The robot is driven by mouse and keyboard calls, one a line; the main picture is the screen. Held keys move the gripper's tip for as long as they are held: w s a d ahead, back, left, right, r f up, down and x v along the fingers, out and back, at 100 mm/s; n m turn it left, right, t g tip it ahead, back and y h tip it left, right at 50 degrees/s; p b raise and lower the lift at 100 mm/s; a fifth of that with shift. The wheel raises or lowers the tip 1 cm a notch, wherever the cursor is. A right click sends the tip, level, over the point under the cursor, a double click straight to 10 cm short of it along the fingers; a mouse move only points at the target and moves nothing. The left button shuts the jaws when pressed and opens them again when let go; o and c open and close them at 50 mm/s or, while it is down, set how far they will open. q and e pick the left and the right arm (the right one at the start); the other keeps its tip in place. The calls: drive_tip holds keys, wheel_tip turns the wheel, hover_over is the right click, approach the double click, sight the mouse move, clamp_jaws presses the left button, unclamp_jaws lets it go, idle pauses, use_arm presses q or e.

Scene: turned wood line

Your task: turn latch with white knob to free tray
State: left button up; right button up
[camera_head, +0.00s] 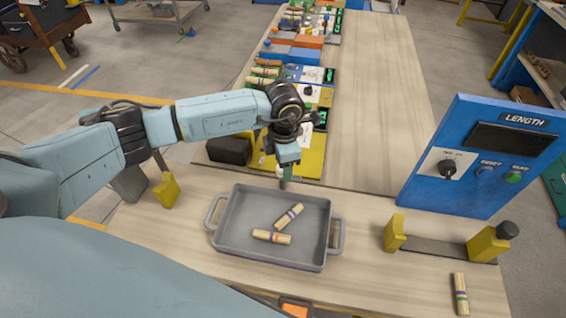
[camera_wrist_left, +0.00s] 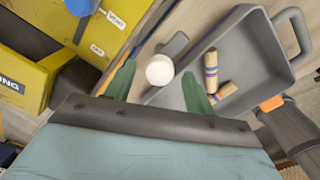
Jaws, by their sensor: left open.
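The grey tray (camera_head: 235,241) lies on the wooden bench and holds two striped wooden pieces (camera_head: 272,237). In the left wrist view the tray (camera_wrist_left: 247,48) is at the right. The white knob (camera_wrist_left: 160,70) sits at the end of a grey latch arm (camera_wrist_left: 177,44) beside the tray's edge. In the head view my left gripper (camera_head: 285,181) points down at the tray's far edge and largely hides the knob. In the wrist view my left gripper (camera_wrist_left: 158,90) is open, its green fingers on either side of the knob; I cannot tell whether they touch it. My right gripper is out of view.
A yellow station (camera_head: 312,155) with a dark box stands behind the tray. A blue LENGTH panel (camera_head: 475,155) stands at right. Yellow blocks (camera_head: 167,190) flank the tray, and a striped piece (camera_head: 460,293) lies at front right. The bench beyond is partly clear.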

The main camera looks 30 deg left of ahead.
use_arm(q)
wheel_tip(320, 180, up, 13)
drive_tip(key=b, duration=0.1)
drive_tip(key=shift+s, duration=0.15)
drive_tip(key=shift+d+f, duration=0.1)
idle(0.4)
